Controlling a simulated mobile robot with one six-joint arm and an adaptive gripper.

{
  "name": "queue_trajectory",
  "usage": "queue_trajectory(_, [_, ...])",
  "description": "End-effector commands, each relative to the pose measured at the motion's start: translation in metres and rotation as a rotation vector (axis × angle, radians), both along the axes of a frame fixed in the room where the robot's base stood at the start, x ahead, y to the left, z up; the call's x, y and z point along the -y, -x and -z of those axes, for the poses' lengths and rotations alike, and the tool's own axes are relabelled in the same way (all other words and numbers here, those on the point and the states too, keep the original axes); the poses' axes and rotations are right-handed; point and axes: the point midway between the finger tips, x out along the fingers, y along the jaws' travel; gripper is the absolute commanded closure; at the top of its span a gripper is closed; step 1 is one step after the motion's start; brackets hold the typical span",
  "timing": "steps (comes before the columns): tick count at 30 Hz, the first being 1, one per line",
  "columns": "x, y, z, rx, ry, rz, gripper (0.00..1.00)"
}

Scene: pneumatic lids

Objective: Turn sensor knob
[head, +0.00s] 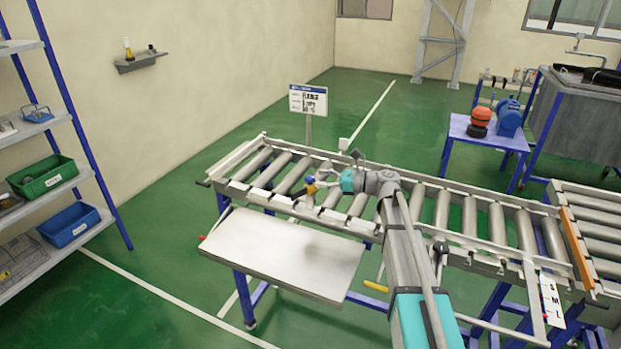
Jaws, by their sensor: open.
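A small yellow and blue fitting (311,187) stands at the near rail of the roller conveyor (470,240). It may carry the sensor knob, but it is too small to tell. My gripper (323,184) is just right of this fitting, at the end of my arm's turquoise wrist, and points left toward it. The gripper is open. The fingers are tiny here, and I cannot tell whether they touch the fitting or surround it. A small white box (343,143) sits at the conveyor's far side.
A white board (285,252) juts out at the conveyor's near side, below my gripper. A sign (309,101) stands behind the conveyor. A blue table (485,136) with an orange and black object (480,121) is at back right. A shelf (45,175) with bins is at left. Green floor is free between.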

Motion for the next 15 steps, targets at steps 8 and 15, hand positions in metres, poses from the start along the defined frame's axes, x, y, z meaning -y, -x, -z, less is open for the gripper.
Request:
queue_trajectory(8, [-0.029,-0.003,0.000,0.000,0.000,-0.002,0.25])
queue_trajectory(15, [-0.036,-0.003,0.000,0.000,0.000,-0.001,0.25])
